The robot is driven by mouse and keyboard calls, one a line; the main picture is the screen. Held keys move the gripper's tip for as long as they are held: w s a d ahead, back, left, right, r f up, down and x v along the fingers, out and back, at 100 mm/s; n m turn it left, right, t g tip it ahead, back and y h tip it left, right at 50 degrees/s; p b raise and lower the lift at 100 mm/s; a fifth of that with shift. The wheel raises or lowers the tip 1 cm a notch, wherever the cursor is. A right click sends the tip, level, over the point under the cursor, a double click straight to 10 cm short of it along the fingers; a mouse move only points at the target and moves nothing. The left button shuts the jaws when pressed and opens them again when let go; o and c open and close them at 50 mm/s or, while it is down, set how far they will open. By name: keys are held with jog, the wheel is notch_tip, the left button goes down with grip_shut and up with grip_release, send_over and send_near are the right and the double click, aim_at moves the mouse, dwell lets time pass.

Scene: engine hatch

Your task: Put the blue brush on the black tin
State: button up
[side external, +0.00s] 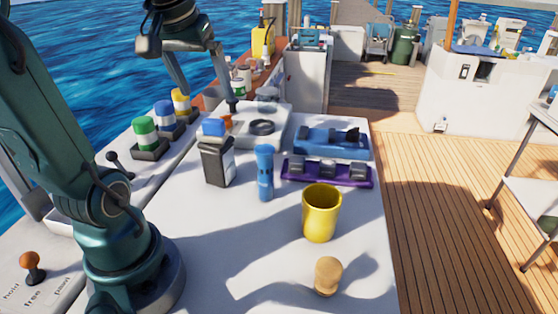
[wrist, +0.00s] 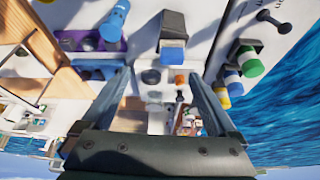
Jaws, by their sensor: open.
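My gripper (side external: 206,88) is open and empty, high over the back left of the white bench; its fingers also show in the wrist view (wrist: 158,82). No object is plainly a brush. A blue upright piece (side external: 265,172) with a flared top stands mid-bench and shows in the wrist view (wrist: 115,20). A low blue piece (side external: 331,148) with dark parts on top lies behind the purple rack. A flat dark round piece (side external: 263,127), possibly the black tin, sits on a raised white panel. A dark box (side external: 217,165) with a blue block at its top stands front-left of that panel.
A purple rack (side external: 327,174) with grey pieces, a yellow cup (side external: 321,213) and a wooden knob (side external: 328,275) are on the right side. Green, blue and yellow capped pieces (side external: 164,117) stand along the left edge. The front middle of the bench is clear.

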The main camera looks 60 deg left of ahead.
jog(key=s+d+f+m+t+h, duration=0.1)
jog(key=d+f+m, duration=0.3)
jog(key=d, duration=0.4)
jog(key=s+d+f+m+t+h, duration=0.1)
jog(key=s+d+f+m+h, duration=0.1)
jog(key=d, duration=0.6)
jog(key=shift+s+f+m, duration=0.85)
jog(key=shift+m, duration=0.15)
